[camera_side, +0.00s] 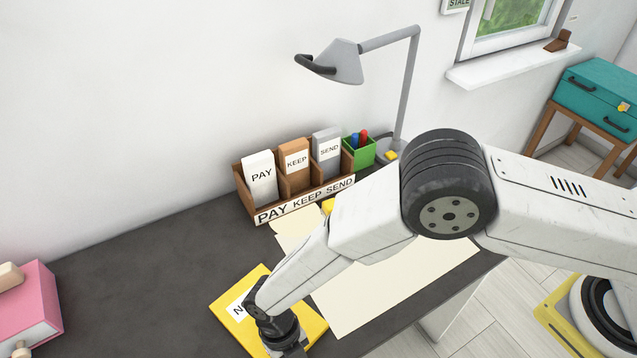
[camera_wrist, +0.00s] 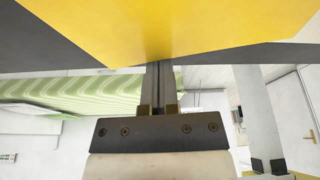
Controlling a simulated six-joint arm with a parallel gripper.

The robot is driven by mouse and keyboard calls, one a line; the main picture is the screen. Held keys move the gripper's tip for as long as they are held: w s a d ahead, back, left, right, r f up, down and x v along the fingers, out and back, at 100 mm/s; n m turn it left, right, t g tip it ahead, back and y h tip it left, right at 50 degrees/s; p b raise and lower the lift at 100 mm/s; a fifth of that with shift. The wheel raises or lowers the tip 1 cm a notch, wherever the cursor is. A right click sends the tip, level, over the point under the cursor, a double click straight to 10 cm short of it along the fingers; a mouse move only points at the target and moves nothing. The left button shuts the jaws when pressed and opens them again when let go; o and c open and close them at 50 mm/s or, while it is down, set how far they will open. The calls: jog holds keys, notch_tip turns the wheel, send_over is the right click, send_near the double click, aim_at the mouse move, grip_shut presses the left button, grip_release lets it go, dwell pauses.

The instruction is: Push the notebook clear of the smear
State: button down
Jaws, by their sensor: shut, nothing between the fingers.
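The yellow notebook (camera_side: 229,312) lies on the dark desk at the lower middle of the side view, with a white label that shows an "N". My wrist and gripper stand over its right part, and my fingertips are hidden in that view. In the wrist view the yellow notebook (camera_wrist: 180,25) fills the top. My gripper (camera_wrist: 159,68) shows there with its fingers together and empty, its tips at the notebook's edge. I cannot tell whether they touch it. No smear is visible in either view.
A large cream sheet (camera_side: 365,300) lies right of the notebook, partly under my arm. A PAY KEEP SEND letter rack (camera_side: 258,213), green pen cup (camera_side: 361,156) and grey lamp (camera_side: 345,65) stand behind. A pink box (camera_side: 30,300) sits far left. Bare desk (camera_side: 140,260) lies between.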

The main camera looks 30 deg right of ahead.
dwell(0.4)
jog(key=shift+s+d, duration=0.1)
jog(key=shift+s, duration=0.7)
jog(key=shift+s+d+r, duration=0.1)
jog(key=shift+s+r, duration=0.15)
jog(key=shift+s, duration=0.25)
jog(key=shift+s+r, duration=0.2)
jog(key=shift+s, duration=0.3)
jog(key=v, duration=0.9)
jog(key=shift+d, duration=0.1)
